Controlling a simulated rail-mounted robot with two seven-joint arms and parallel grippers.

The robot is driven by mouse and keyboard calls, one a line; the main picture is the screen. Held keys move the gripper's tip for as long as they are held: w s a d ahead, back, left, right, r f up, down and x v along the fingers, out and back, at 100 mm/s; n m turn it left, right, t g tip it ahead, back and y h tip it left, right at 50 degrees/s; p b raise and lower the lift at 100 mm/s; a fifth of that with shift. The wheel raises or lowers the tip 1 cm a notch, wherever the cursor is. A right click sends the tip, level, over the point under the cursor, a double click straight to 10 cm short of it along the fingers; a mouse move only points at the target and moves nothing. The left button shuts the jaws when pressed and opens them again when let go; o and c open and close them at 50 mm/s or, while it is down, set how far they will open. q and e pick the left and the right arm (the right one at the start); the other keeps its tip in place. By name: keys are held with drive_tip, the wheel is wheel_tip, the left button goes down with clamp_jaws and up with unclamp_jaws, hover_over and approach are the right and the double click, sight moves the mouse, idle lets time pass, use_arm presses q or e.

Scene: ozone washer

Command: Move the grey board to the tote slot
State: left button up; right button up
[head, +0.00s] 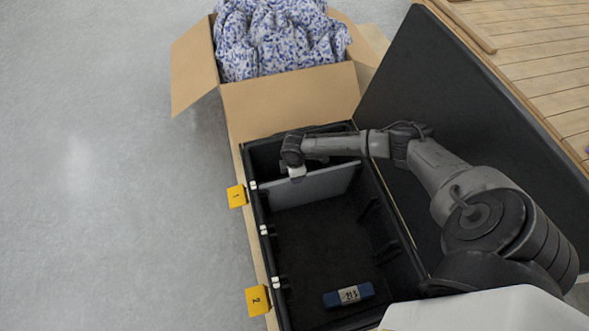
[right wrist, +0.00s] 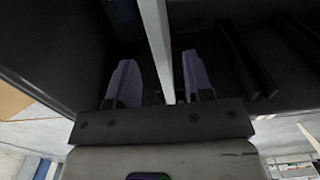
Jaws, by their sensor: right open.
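The grey board (head: 315,188) stands on edge across the black tote (head: 320,240), in its far part. Its left end is at the left wall by the yellow tag 1 (head: 236,196); its lower edge is hard to make out. My right gripper (head: 297,173) is at the board's top edge near that left end. My left gripper is not in view.
A blue block with a white label (head: 348,295) lies in the tote's near part. Yellow tag 2 (head: 258,301) is on the near left side. A cardboard box (head: 290,100) with patterned cloth (head: 280,40) stands behind. A dark panel (head: 470,110) is at right. The floor at left is clear.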

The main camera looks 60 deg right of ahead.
wheel_tip(320, 180, down, 7)
drive_tip(key=b, duration=0.3)
drive_tip(key=shift+r, duration=0.2)
drive_tip(key=shift+c, duration=0.5)
drive_tip(key=shift+c, duration=1.4)
clamp_jaws()
drive_tip(key=shift+r, duration=0.1)
